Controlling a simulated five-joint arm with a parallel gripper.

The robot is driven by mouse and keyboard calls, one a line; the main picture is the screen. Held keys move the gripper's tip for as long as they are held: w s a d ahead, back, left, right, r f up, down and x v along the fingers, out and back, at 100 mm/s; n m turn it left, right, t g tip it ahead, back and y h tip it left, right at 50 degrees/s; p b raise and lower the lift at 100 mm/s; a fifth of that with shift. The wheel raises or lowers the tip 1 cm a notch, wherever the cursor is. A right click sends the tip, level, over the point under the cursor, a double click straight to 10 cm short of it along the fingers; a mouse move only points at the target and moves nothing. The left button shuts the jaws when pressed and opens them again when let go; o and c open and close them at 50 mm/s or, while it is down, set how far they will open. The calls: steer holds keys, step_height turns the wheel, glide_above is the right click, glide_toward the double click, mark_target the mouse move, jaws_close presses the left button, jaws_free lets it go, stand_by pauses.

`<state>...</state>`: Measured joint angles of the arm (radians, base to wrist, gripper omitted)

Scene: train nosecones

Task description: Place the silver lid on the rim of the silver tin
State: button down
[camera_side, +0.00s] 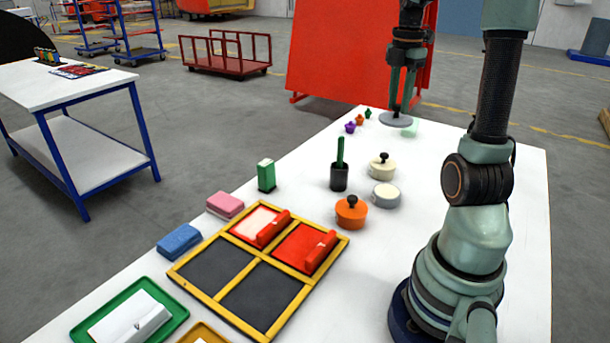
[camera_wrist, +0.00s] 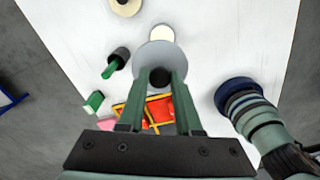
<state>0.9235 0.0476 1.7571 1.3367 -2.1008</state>
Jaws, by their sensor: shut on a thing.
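The silver lid (camera_side: 396,119) is a flat grey disc, held roughly level at the far part of the white table. My gripper (camera_side: 401,108) is shut on its dark knob, and the lid hangs below the fingers. In the wrist view my gripper (camera_wrist: 158,82) has the knob between its fingers and the grey lid (camera_wrist: 152,55) beyond them.
A cream tin (camera_side: 382,168) and an orange tin (camera_side: 351,214) stand close to the silver tin. A dark cup (camera_side: 339,181) with a green handle is to its left. A yellow-framed tray (camera_side: 218,295) lies nearer. A pale green patch (camera_side: 410,129) is by the lid.

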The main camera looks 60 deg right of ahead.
steer(key=shift+s+d+f, duration=0.1)
steer(key=shift+s+f, duration=0.1)
steer(key=shift+s, duration=0.2)
step_height(320, 180, down, 20)
steer(key=shift+r, duration=0.25)
steer(key=shift+f, duration=0.2)
steer(key=c, duration=0.6)
jaws_free()
steer(key=shift+r, duration=0.1)
step_height(320, 180, up, 12)
steer(key=w+a+r+m+t+h, duration=0.1)
steer(key=w+a+r+m, duration=0.25)
steer(key=a, duration=0.35)
steer(key=w+a+r+m+t, duration=0.1)
steer(key=w+a+r+m, duration=0.1)
steer(key=w+a, duration=0.35)
steer(key=s+a+r+m+t+y, duration=0.1)
steer(key=a+m, duration=0.7)
steer(key=a, duration=0.9)
steer(key=s+t, duration=0.1)
steer(key=t, duration=0.1)
steer(key=shift+s+a+r+t, duration=0.2)
steer(key=shift+a+r+t, duration=0.1)
steer(key=shift+a+r, duration=0.05)
